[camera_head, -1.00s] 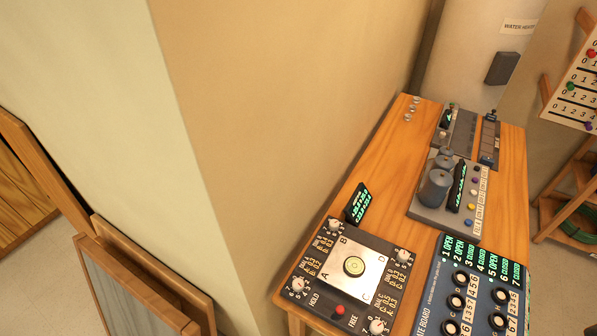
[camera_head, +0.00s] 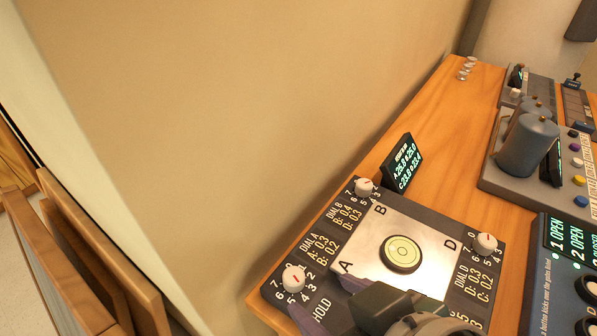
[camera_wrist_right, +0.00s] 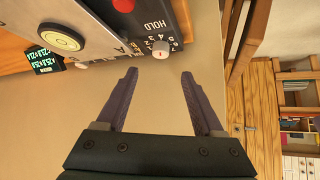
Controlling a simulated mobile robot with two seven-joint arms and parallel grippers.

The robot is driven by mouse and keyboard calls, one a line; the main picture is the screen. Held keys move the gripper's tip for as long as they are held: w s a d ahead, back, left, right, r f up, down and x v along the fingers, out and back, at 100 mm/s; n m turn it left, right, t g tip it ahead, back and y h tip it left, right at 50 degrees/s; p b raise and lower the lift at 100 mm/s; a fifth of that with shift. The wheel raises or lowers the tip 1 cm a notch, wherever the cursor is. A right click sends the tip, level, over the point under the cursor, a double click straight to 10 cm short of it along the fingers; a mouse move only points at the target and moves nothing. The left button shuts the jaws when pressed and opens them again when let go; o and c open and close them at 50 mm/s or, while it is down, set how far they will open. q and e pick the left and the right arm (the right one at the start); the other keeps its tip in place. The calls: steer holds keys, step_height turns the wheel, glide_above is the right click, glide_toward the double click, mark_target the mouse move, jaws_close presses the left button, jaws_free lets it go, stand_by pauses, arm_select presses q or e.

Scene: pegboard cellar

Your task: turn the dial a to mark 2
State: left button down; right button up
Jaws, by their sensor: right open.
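Dial A (camera_head: 293,278) is a white knob with a red line, at the near-left corner of a dark panel. Numbers ring it; I cannot tell which one the line marks. My right gripper (camera_head: 318,294) enters from the bottom of the head view, its dark purple fingers apart close to dial A. In the right wrist view the gripper (camera_wrist_right: 160,73) is open and empty, and dial A (camera_wrist_right: 160,50) is just beyond the fingertips, between them in the picture. No contact shows. My left gripper is out of view.
The panel has a silver plate (camera_head: 427,252) with a round level (camera_head: 401,254), dial B (camera_head: 364,187) and dial D (camera_head: 485,244). A small display (camera_head: 404,163) stands behind. Grey devices with a blue-grey cylinder (camera_head: 527,146) are at the right. A wall runs along the table's left side.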

mark_target(294, 277)
steer(key=b+x, duration=0.3)
steer(key=x, duration=0.7)
steer(key=shift+r, duration=0.1)
steer(key=c, duration=0.4)
jaws_close()
